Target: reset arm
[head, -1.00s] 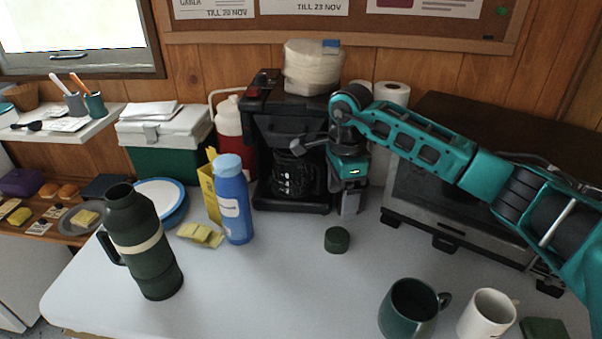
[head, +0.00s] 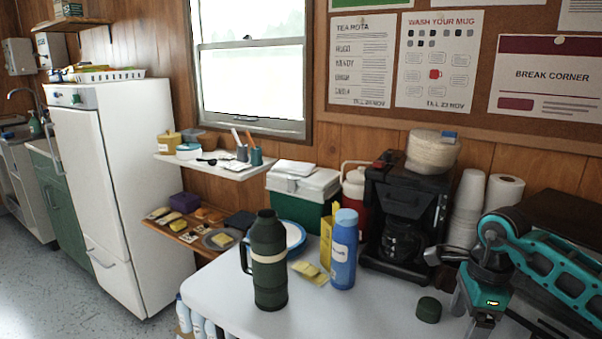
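My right arm comes in from the right edge, and its teal and black gripper (head: 480,326) hangs pointing down over the right part of the white table (head: 385,308). It is to the right of the dark green cap (head: 429,310) and in front of the coffee maker (head: 402,222). The fingertips are small and near the bottom edge, so I cannot tell how far apart they are. I see nothing held. My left gripper is not in view.
A dark green flask (head: 268,262) stands upright on the table, with a blue bottle (head: 344,250) and yellow packets (head: 308,270) to its right. Stacked cups (head: 467,204) and a paper roll (head: 503,196) stand behind my arm. The table front between flask and cap is clear.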

